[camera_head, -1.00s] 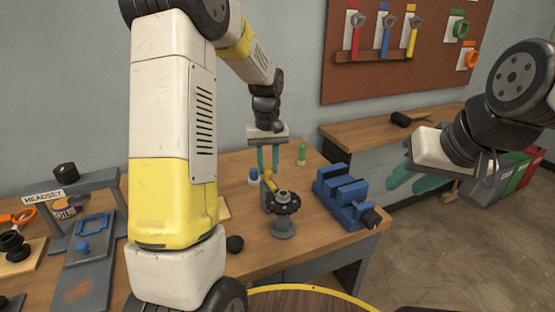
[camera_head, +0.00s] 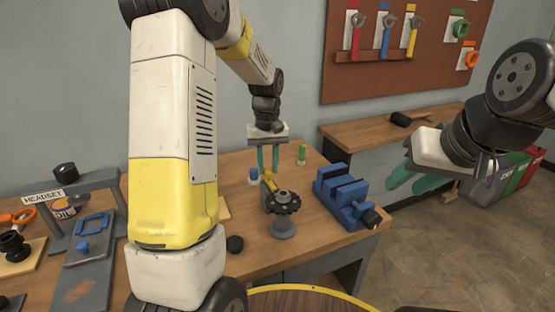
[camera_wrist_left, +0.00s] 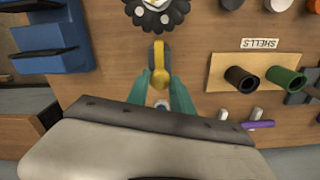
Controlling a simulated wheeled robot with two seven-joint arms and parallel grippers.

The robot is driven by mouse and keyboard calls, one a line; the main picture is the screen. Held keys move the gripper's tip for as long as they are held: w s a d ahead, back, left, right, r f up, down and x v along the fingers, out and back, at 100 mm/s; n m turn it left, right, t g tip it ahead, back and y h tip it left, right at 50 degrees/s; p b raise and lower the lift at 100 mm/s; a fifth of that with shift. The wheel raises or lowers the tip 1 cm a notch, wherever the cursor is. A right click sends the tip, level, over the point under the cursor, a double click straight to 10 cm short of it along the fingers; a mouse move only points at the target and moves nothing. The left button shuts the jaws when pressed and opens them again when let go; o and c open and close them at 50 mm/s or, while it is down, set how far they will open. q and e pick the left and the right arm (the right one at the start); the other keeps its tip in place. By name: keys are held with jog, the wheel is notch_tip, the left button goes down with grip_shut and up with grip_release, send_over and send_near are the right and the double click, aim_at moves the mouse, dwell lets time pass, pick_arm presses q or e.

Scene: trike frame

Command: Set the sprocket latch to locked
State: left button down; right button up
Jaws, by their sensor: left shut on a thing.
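The sprocket (camera_head: 284,200) is a dark toothed disc on a grey stand on the wooden bench; it also shows at the top of the left wrist view (camera_wrist_left: 156,12). The yellow latch lever (camera_head: 268,182) stands just beside it, and shows between my fingertips in the left wrist view (camera_wrist_left: 160,72). My left gripper (camera_head: 268,158) points down with its green fingers shut on the yellow lever. Whether the latch is locked I cannot tell. My right gripper (camera_head: 408,175) hangs in the air at the right, away from the bench, its green fingers partly overlapping, so its opening is unclear.
A blue vise (camera_head: 345,194) stands right of the sprocket. A green bottle (camera_head: 302,154) and a blue-and-white one (camera_head: 254,176) stand behind. A grey HEADSET stand (camera_head: 84,184) is at left. The left wrist view shows a SHELLS board (camera_wrist_left: 228,74).

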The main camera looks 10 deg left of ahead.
aim_at(271, 182)
pick_arm(q)
jog(key=shift+s+d, duration=0.55)
jog(key=shift+s, duration=0.2)
jog(key=c, duration=1.1)
grip_release()
notch_tip(271, 182, up, 8)
jog(key=s+r+m+t+h, duration=0.1)
jog(key=s+r+m+t, duration=0.1)
jog(key=s, duration=0.9)
jog(key=s+d+r+m+t+h, duration=0.1)
jog(key=s+r+t, duration=0.3)
jog(key=s, duration=0.7)
jog(key=shift+s+r+m, duration=0.25)
jog(key=shift+r+m, duration=0.2)
jog(key=shift+m, duration=0.25)
